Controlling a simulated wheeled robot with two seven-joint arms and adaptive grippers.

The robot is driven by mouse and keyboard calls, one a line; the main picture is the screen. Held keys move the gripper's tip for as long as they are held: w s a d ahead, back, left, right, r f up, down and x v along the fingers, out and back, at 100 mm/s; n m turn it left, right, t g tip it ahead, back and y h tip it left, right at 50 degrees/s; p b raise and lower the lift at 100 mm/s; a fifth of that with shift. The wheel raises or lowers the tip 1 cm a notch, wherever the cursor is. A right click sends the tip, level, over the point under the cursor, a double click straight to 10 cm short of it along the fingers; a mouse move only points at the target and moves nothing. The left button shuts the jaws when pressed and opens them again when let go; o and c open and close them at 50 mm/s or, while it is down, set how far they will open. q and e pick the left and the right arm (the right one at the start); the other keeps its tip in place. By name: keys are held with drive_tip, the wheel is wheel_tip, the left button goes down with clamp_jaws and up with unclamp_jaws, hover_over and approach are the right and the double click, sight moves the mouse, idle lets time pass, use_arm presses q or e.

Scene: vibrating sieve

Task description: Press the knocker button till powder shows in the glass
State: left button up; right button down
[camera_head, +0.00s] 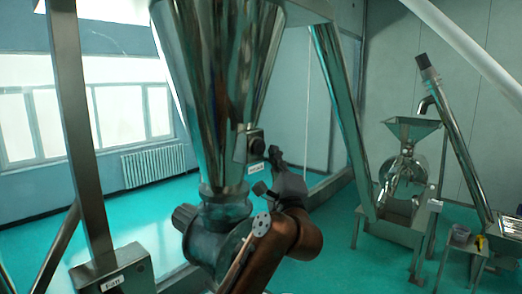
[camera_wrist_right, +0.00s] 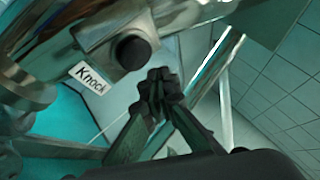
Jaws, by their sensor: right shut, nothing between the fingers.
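The steel hopper (camera_head: 215,90) hangs over a clear glass section (camera_head: 222,190) at its outlet; I make out no powder in it. On the hopper's right side is a grey box with the black round knocker button (camera_head: 257,146). In the right wrist view, the button (camera_wrist_right: 132,51) sits above a label reading "Knock" (camera_wrist_right: 88,77). My right gripper (camera_head: 274,153) is shut and empty, just right of the button. In the right wrist view, its fingertips (camera_wrist_right: 159,78) lie beside the button, seemingly a small gap away. My left gripper is out of view.
A grey valve body (camera_head: 205,240) sits under the glass, close to my right arm. A steel post (camera_head: 75,130) with a labelled box (camera_head: 115,272) stands at left. A second machine with a funnel (camera_head: 412,130) stands at back right. Green floor is open at left.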

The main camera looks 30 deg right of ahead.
drive_tip(key=shift+s+d, duration=0.35)
drive_tip(key=shift+s, duration=0.45)
drive_tip(key=shift+s+d, duration=0.3)
drive_tip(key=shift+s, duration=0.45)
